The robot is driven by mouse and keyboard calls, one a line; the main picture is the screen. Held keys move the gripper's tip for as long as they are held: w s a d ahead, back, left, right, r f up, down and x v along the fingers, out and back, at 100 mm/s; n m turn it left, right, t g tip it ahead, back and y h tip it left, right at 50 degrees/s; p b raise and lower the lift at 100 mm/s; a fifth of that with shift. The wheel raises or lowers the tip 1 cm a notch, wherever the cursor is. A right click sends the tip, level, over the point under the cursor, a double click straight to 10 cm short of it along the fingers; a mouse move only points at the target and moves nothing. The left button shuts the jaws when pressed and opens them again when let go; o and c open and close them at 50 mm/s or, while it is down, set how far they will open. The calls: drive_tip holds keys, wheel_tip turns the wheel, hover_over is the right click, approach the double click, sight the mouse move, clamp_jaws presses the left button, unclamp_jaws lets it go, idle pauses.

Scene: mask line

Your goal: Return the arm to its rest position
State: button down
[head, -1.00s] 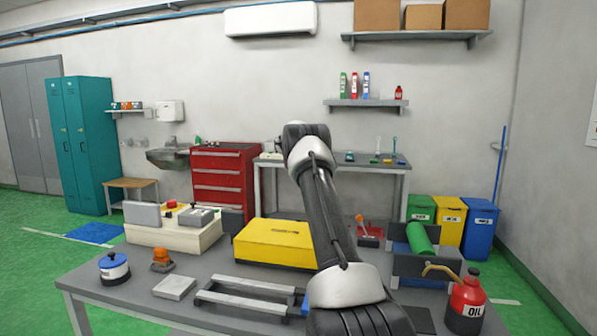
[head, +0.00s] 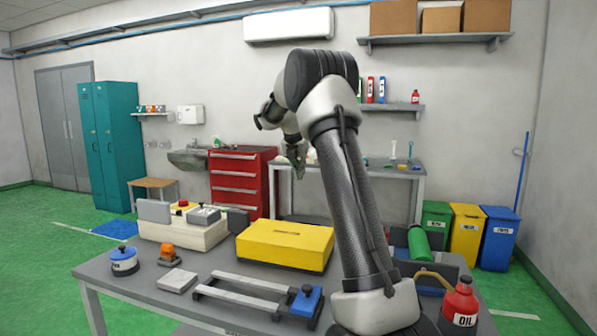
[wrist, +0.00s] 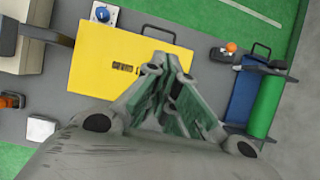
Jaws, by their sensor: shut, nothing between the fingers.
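My arm (head: 345,190) rises from the front of the grey workbench (head: 140,275) and bends at a raised elbow. Its forearm points away over the bench. My gripper (head: 297,172) hangs fingers-down in the air above and behind the yellow box (head: 285,246). In the wrist view my gripper (wrist: 168,62) is shut and empty, with its fingers drawn together over the yellow box (wrist: 110,62). It appears clear of the box.
A green roll (head: 418,243) and a red oil can (head: 461,302) stand at the bench's right. A grey frame (head: 240,295) lies in front of the box. A beige control box (head: 178,232), orange beacon (head: 168,255) and blue-lidded pot (head: 123,262) stand left.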

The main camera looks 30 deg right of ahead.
drive_tip(key=shift+s+a+r, duration=0.35)
drive_tip(key=shift+s+a, duration=0.35)
drive_tip(key=shift+a, duration=0.2)
drive_tip(key=shift+s+a+r, duration=0.35)
drive_tip(key=shift+s+a, duration=0.35)
drive_tip(key=shift+a, duration=0.15)
